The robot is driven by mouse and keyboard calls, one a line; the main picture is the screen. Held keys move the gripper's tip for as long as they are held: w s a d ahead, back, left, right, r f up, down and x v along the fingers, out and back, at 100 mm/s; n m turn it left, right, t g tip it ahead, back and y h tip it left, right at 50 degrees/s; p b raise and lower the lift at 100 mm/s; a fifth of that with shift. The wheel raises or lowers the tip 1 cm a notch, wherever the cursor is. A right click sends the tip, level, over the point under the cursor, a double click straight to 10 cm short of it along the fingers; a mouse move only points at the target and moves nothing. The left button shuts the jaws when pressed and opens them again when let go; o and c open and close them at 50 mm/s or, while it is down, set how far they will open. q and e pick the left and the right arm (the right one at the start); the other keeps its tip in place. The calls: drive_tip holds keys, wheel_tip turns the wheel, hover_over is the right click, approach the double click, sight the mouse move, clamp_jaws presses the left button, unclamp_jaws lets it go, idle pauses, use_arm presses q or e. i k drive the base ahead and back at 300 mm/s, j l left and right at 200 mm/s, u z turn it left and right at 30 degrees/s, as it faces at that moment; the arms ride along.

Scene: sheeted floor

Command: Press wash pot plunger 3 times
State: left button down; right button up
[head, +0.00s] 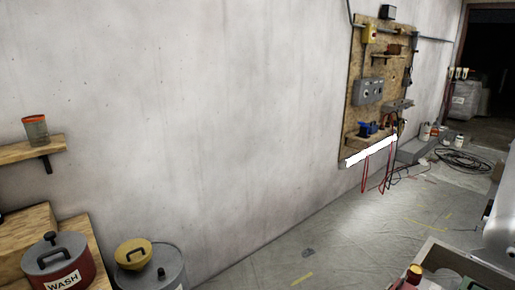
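A red pot with a grey lid and a dark handle on top, the wash pot (60,266), stands at the lower left of the head view. A white label on its front reads WASH. The picture's bottom edge cuts off its base. Neither of my grippers shows in this view, so nothing is seen touching the pot or its top handle.
A grey metal can (158,272) with a yellow funnel-like piece (132,253) stands right of the pot. Wooden boxes (28,232) are behind it. A wall shelf (30,150) holds a cup (36,129). A tool board (375,90) hangs right. The sheeted floor (330,235) is mostly clear.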

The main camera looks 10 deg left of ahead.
sight(50, 236)
drive_tip(key=u, duration=1.7)
